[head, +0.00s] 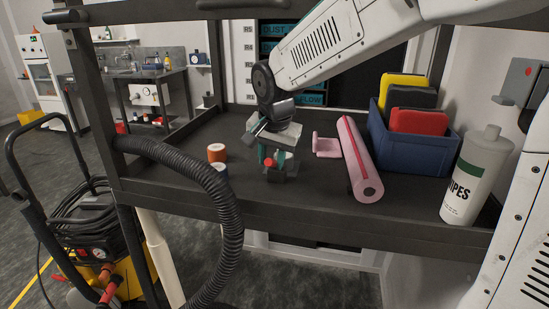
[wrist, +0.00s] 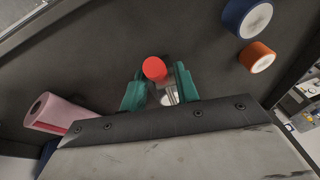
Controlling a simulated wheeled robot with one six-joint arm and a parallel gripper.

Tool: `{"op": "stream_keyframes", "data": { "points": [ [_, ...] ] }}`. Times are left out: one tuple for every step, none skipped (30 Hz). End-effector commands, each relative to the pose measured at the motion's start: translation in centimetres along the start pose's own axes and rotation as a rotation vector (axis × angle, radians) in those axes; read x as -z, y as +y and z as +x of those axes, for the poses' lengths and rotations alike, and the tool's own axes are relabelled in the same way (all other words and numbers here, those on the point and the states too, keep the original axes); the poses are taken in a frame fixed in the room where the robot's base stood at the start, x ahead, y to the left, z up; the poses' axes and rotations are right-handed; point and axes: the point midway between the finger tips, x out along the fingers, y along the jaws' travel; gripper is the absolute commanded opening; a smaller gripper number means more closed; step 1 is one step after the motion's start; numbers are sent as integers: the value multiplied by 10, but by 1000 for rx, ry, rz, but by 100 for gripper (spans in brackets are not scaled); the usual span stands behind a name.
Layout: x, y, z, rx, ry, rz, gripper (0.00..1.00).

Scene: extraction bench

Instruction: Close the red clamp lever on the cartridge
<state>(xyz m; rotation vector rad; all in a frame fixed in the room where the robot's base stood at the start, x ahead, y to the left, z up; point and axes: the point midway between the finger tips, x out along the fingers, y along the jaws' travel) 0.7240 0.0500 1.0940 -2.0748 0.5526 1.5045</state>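The red end of the clamp lever (wrist: 155,68) shows in the wrist view as a round red knob, with a bright metal part (wrist: 168,97) just below it. In the head view the red knob (head: 268,162) shows low, under my gripper. My gripper (wrist: 160,84) has two green fingers standing apart, one on each side of the lever. I cannot tell whether either finger touches it. In the head view my gripper (head: 273,158) points down over a small dark block (head: 275,175) on the bench. The cartridge is mostly hidden behind my gripper.
The dark bench (head: 190,187) holds an orange roll (head: 217,152) and a blue roll (head: 221,173) to the left. A black hose (head: 222,215) crosses the front edge.

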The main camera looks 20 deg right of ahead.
Motion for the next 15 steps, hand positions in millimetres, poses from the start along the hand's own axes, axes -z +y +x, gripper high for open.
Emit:
{"op": "stream_keyframes", "data": {
  "points": [
    [0, 0, 0, 0, 0, 0, 45],
    [0, 0, 0, 0, 0, 0, 45],
    [0, 0, 0, 0, 0, 0, 45],
    [0, 0, 0, 0, 0, 0, 45],
    [0, 0, 0, 0, 0, 0, 45],
    [0, 0, 0, 0, 0, 0, 45],
    [0, 0, 0, 0, 0, 0, 45],
    [0, 0, 0, 0, 0, 0, 45],
    [0, 0, 0, 0, 0, 1, 45],
    [0, 0, -1, 0, 0, 1, 45],
    [0, 0, -2, 0, 0, 1, 45],
    [0, 0, -5, 1, 1, 1, 45],
    [0, 0, -7, 1, 1, 1, 45],
    [1, 0, -11, 2, 1, 1, 45],
    [1, -1, -17, 2, 2, 1, 45]
  ]
}}
